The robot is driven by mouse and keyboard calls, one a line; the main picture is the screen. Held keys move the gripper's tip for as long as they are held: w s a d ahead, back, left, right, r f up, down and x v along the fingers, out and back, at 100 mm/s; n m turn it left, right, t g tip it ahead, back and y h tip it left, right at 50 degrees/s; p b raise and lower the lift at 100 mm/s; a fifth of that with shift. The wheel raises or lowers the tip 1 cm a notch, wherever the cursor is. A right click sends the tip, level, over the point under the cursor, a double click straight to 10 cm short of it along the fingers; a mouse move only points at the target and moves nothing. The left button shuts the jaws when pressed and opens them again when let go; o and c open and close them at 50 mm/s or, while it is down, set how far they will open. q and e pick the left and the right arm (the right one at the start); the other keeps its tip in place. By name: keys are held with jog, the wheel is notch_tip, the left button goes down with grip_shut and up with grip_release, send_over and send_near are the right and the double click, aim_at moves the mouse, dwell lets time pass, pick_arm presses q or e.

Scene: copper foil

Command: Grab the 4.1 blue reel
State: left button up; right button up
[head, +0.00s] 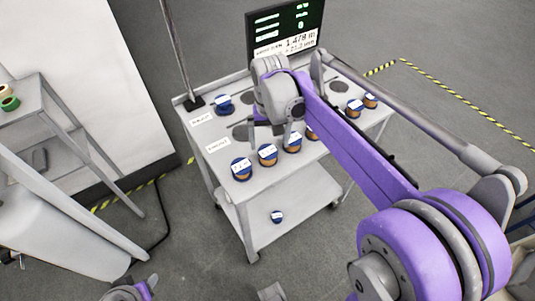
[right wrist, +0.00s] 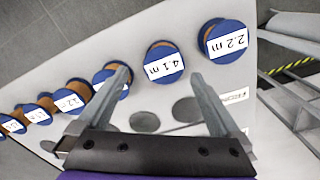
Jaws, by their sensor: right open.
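The 4.1 m blue reel (right wrist: 163,62) stands on the trolley top in the right wrist view, a blue-rimmed spool with copper-coloured winding and a white label. In the head view it appears to be the second reel from the left in the near row (head: 267,153), though its label is too small to read there. My right gripper (right wrist: 160,76) is open and empty, its fingers pointing toward the reel, which shows just beyond and between the fingertips. In the head view my right gripper (head: 270,134) hangs over the trolley behind the near row.
The 2.2 m reel (right wrist: 226,41) stands close beside it; several more reels line the same edge. Another blue reel (head: 224,104) sits near the back left. A monitor (head: 285,28) and a pole (head: 176,50) rise from the trolley (head: 222,183). A small reel (head: 277,217) is on the lower shelf.

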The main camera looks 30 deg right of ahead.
aim_at(268, 150)
jog(key=f, duration=0.5)
jog(key=shift+w+a, duration=0.1)
jog(key=shift+a, duration=0.15)
jog(key=c, duration=1.4)
jog(key=shift+o, duration=0.2)
